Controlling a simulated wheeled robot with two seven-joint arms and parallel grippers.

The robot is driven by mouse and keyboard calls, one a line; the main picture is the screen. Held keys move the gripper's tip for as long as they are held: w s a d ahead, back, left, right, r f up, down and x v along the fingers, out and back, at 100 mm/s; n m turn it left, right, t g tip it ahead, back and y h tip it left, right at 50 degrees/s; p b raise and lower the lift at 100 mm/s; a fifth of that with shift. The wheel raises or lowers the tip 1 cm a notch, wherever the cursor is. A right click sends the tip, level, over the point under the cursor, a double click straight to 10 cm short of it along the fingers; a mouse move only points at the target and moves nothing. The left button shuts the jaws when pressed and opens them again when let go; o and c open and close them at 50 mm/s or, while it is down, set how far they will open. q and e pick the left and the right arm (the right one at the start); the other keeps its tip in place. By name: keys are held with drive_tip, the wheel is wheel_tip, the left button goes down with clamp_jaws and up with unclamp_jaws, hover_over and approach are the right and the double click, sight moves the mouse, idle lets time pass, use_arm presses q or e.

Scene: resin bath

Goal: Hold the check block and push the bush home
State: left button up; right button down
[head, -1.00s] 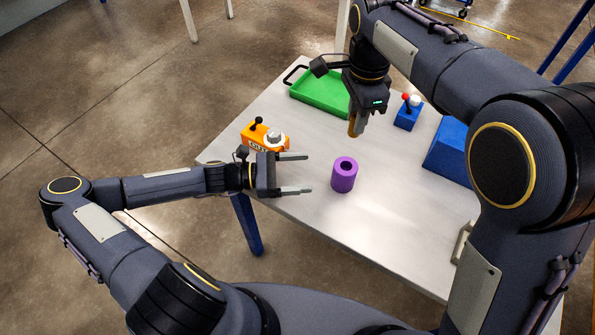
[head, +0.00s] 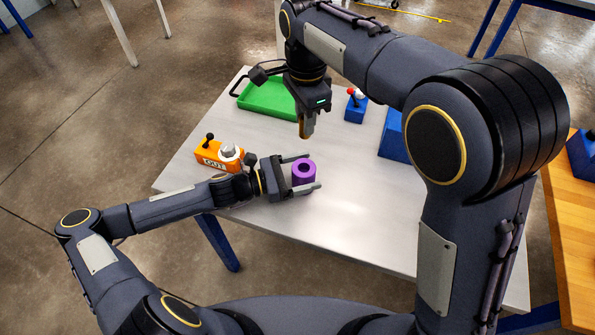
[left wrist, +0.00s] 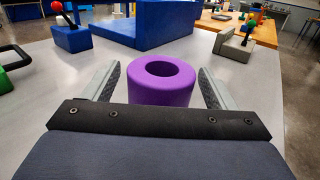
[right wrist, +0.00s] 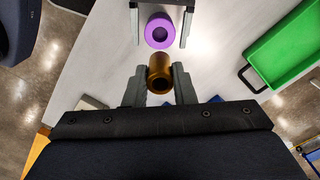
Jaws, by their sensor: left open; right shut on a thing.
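The check block is a purple cylinder (head: 304,171) with a round hole in its top, upright on the table. It also shows in the left wrist view (left wrist: 162,82) and the right wrist view (right wrist: 159,30). My left gripper (head: 309,172) is open, its two fingers on either side of the block, with small gaps visible in the left wrist view. My right gripper (right wrist: 159,72) is shut on a brass-coloured bush (right wrist: 160,75), a hollow cylinder. The bush (head: 304,130) hangs above the table, apart from the block and beyond it in the head view.
A green tray (head: 266,99) lies at the back. A blue block with a red-knobbed lever (head: 355,108) and a larger blue block (head: 393,137) stand to the right.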

use_arm(q)
drive_tip(key=shift+c, duration=0.3)
drive_tip(key=c, duration=1)
drive_tip(key=o, duration=1)
drive_tip(key=c, duration=0.8)
